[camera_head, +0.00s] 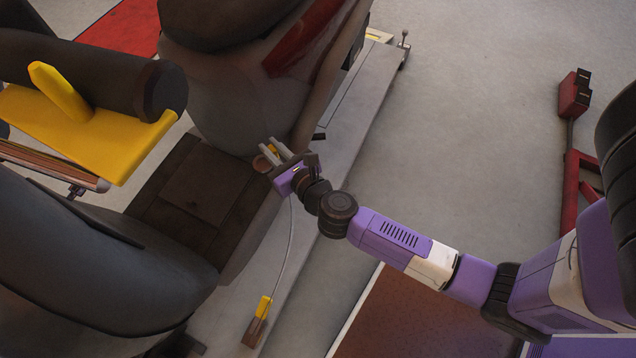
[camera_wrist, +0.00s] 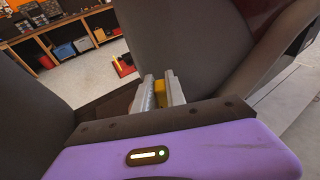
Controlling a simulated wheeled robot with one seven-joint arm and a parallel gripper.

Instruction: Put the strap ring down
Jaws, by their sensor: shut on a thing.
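My gripper (camera_head: 271,150) reaches in over the side of the dark motorcycle, in the gap between its bulky parts. Its two pale fingers show in the wrist view (camera_wrist: 160,88), shut on a small yellow piece, which I take to be the strap ring (camera_wrist: 160,94). A bit of yellow also shows between the fingers in the head view (camera_head: 272,149). Most of the ring is hidden by the fingers, so I cannot tell its full shape or whether it touches anything below.
The motorcycle (camera_head: 225,110) has a large yellow part (camera_head: 100,130) at left. A grey lift platform (camera_head: 350,120) runs beneath it. A thin cable leads down to a yellow-and-brown handset (camera_head: 262,312). A red stand (camera_head: 575,165) stands at right; open floor (camera_head: 480,120) lies between.

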